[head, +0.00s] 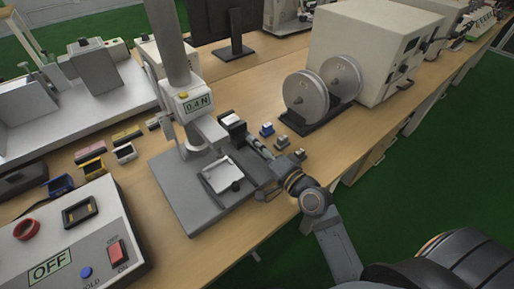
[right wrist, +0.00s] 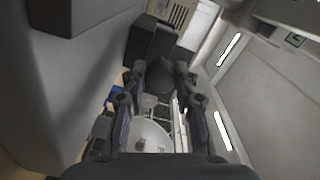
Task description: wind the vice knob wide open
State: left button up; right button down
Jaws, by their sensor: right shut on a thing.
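The vice (head: 221,178), a pale block with a light frame, sits on the grey base plate of a test stand (head: 182,189) in the head view. My right gripper (head: 246,176) is at the right side of the vice, its arm coming in from the lower right. In the right wrist view its two dark fingers stand either side of a dark round knob (right wrist: 160,78), and they are shut on it. The knob is hidden behind the gripper in the head view, so its turn cannot be read. My left gripper is out of view.
The stand's column (head: 170,45) and its force gauge (head: 195,104), reading 0.4 N, rise close by. Small blocks (head: 282,142) lie beyond the gripper. A white machine with two grey reels (head: 305,92) stands at the back right. A control box reading OFF (head: 65,245) is front left.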

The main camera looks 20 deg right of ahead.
jog(key=shift+f+n, duration=0.1)
jog(key=shift+n, duration=0.2)
jog(key=c, duration=1)
grip_release()
jog(key=r, duration=0.5)
jog(key=w+r, duration=0.1)
jog(key=r, duration=0.2)
jog(key=shift+d, duration=0.3)
jog(key=shift+s+a+r, duration=0.15)
jog(key=shift+s+r, duration=0.1)
jog(key=shift+r, duration=0.3)
jog(key=shift+s+a+r, duration=0.1)
jog(key=shift+s+r, duration=0.15)
jog(key=shift+r, duration=0.25)
